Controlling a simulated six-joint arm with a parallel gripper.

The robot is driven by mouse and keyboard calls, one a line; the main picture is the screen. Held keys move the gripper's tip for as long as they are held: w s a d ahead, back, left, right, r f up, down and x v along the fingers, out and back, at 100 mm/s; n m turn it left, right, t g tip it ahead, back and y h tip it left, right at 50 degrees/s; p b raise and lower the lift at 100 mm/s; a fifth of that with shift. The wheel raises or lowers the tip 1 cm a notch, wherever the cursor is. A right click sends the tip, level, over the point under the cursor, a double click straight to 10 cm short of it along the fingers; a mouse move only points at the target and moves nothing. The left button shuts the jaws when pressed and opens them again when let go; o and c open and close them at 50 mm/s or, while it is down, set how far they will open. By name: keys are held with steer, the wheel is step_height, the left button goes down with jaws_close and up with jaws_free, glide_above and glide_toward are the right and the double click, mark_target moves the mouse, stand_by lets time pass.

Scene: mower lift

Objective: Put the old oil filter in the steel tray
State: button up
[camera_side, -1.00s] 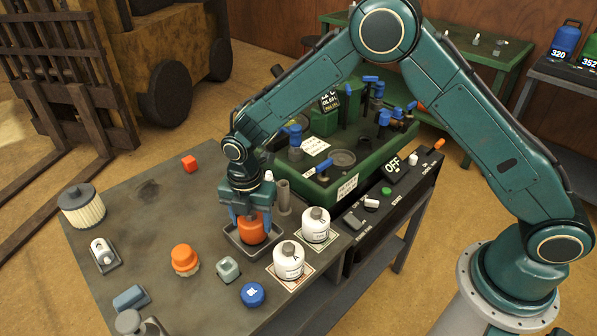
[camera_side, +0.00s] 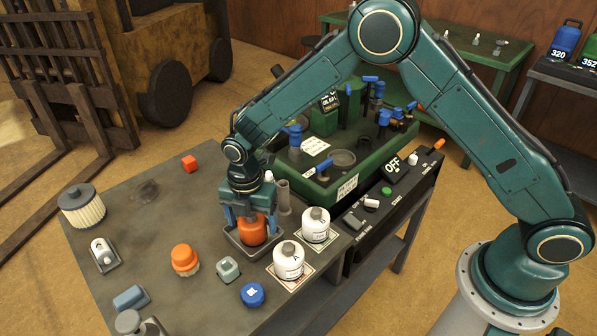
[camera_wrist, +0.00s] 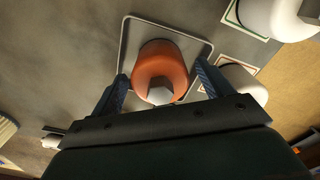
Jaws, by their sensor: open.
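The old oil filter is the orange can (camera_side: 252,229) standing in the steel tray (camera_side: 236,246). In the wrist view the orange filter (camera_wrist: 160,68) shows a grey hex top and sits inside the rim of the tray (camera_wrist: 125,45). My gripper (camera_side: 249,214) is right above it, fingers spread on either side of the filter. In the wrist view the two blue fingers (camera_wrist: 161,86) stand apart with gaps to the filter. The filter's underside is hidden.
Two white filters (camera_side: 289,260) (camera_side: 316,225) stand on marked squares right of the tray. An orange-capped part (camera_side: 185,259), a grey knob (camera_side: 228,269) and a blue cap (camera_side: 252,294) lie in front. A pale ribbed filter (camera_side: 82,206) stands at the left. The green machine (camera_side: 345,165) rises behind.

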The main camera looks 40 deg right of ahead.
step_height(320, 180, up, 12)
steer(key=shift+f, duration=0.1)
steer(key=shift+r, duration=0.2)
stand_by(0.3)
stand_by(0.5)
steer(key=s+d+r+m+t, duration=0.3)
steer(key=s+d+r+m, duration=0.9)
steer(key=r, duration=0.3)
steer(key=s+d+m+t, duration=0.1)
steer(key=s+d+m, duration=0.2)
steer(key=s+m, duration=0.3)
steer(key=s+d+m+t, duration=0.1)
steer(key=s+d+m, duration=0.3)
steer(key=s, duration=0.7)
steer(key=shift+d+r+m+t, duration=0.3)
steer(key=shift+r+m, duration=0.15)
steer(key=shift+m, duration=0.65)
